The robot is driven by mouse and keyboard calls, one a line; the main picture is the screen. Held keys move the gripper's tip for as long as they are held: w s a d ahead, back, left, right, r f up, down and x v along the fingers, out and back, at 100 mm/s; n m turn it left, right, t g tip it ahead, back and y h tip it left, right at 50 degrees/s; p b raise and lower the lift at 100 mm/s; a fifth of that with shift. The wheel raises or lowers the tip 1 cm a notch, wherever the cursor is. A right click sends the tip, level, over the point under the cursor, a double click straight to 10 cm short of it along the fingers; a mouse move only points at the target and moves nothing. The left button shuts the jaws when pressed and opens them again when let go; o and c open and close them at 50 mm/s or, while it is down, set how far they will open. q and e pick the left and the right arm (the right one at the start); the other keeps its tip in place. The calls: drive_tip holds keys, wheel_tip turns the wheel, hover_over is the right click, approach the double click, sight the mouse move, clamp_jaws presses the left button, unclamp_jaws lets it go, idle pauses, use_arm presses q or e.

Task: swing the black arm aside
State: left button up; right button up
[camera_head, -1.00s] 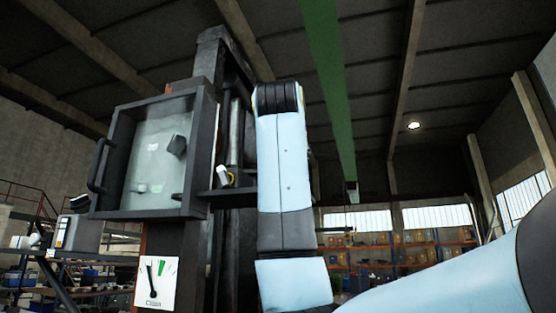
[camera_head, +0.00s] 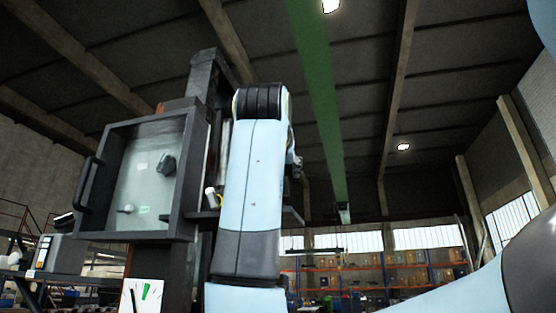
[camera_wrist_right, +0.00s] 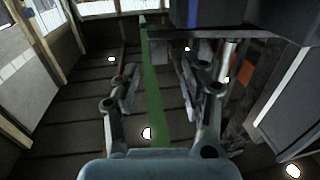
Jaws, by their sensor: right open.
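The black arm (camera_head: 292,216) is a dark horizontal bar crossing the dark machine column in the head view. Its middle is hidden behind my pale blue right arm, and its end shows just right of that arm. In the right wrist view a dark bar (camera_wrist_right: 192,33) at the top is probably the same arm, beyond the fingertips. My right gripper (camera_wrist_right: 158,68) is open with nothing between its fingers. In the head view it is mostly hidden behind my wrist. I cannot tell whether it touches the bar. My left gripper is not in view.
A framed glass panel (camera_head: 147,180) with a black side handle (camera_head: 88,186) stands left of my right arm. A small white-tipped part (camera_head: 211,197) sits beside the column. Shelves (camera_head: 385,280) stand far behind; the air to the right looks free.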

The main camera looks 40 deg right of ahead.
drive_tip(key=v, duration=0.7)
drive_tip(key=shift+a, duration=0.1)
